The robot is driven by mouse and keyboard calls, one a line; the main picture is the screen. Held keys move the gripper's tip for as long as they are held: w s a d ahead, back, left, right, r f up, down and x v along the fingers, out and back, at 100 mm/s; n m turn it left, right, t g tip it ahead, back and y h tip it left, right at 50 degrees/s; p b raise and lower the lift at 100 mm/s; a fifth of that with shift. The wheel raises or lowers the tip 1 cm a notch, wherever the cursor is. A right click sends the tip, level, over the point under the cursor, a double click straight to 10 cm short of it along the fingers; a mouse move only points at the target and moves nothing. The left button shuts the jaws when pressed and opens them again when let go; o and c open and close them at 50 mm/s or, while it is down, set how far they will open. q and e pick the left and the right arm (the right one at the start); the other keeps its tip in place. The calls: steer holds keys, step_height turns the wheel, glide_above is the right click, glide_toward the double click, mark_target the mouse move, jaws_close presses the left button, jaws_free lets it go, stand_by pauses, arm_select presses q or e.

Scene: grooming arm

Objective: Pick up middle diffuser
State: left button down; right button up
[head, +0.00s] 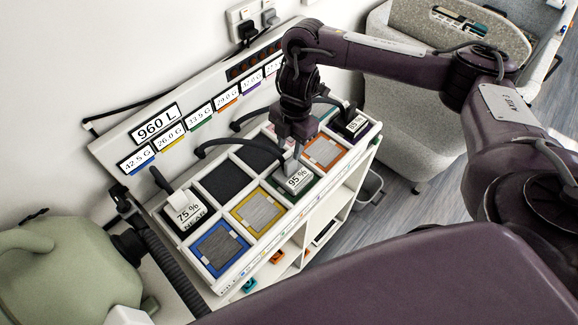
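The middle diffuser (298,180) is a small block with a white top label reading 95 %, and a black hose runs to it. It is at the green-edged slot in the middle of the tray's front row. My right gripper (289,166) points down at its back-left edge, with the fingertips at or very near it. The gripper hides part of the block, and I cannot tell whether the fingers are closed on it. My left gripper is not in view.
The white slotted tray (287,221) holds blue, yellow and orange framed pads. A 75 % block (187,211) is at its left end and an 85 % block (354,125) at its right end. A green watering-can-like vessel (65,265) stands at left; a grey chair (415,105) is behind.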

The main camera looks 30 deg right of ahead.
mark_target(291, 159)
steer(key=shift+s+d+f, duration=0.1)
steer(key=shift+d, duration=0.15)
steer(key=shift+s+a+f+b, duration=0.15)
steer(key=shift+f+b, duration=0.05)
steer(key=shift+f, duration=0.4)
steer(key=shift+s+a+f+b, duration=0.1)
steer(key=shift+f+b, duration=0.1)
steer(key=shift+f, duration=0.4)
steer(key=f, duration=0.4)
steer(key=shift+s+a+f+b, duration=0.15)
steer(key=shift+s+f+b, duration=0.05)
steer(key=shift+f+b, duration=0.15)
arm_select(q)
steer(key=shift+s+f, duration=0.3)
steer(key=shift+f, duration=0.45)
arm_select(e)
jaws_close()
